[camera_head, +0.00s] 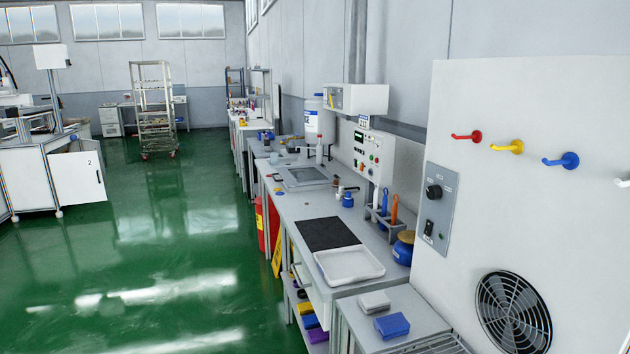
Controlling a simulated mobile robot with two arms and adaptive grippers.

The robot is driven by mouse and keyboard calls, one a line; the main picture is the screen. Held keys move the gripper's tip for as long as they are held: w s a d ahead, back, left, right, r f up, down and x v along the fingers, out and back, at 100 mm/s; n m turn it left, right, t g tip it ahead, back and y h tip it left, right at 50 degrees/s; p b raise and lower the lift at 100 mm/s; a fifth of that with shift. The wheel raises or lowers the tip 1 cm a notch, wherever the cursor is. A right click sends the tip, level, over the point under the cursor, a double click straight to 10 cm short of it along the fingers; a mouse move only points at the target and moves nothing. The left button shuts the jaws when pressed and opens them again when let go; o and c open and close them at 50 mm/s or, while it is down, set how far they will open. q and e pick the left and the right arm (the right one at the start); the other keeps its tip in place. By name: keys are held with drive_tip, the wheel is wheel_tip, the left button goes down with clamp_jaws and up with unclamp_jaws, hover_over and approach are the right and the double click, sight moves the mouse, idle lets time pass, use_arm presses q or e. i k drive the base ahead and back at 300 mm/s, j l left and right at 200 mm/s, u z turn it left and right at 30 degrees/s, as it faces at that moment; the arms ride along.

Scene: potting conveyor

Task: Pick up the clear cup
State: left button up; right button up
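I cannot make out a clear cup in the head view. Small items stand on the long grey workbench (300,206) along the right wall, and the far ones are too small to tell apart. Neither of my grippers shows in the head view.
A blue box (391,325) lies on a nearer table. A white panel with coloured hooks (560,160) stands at right. The green floor (150,250) at left is mostly clear.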

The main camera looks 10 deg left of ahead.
sight(273, 156)
drive_tip(key=u, duration=1.15)
drive_tip(key=i+j+u, duration=0.1)
drive_tip(key=i, duration=6.65)
drive_tip(key=i+z, duration=0.15)
drive_tip(key=z, duration=0.3)
drive_tip(key=i+z, duration=0.15)
drive_tip(key=z, duration=0.35)
drive_tip(key=i+j+z, duration=0.1)
drive_tip(key=z, duration=0.35)
drive_tip(key=i+j+z, duration=0.1)
drive_tip(key=j+z, duration=0.15)
drive_tip(key=z, duration=0.25)
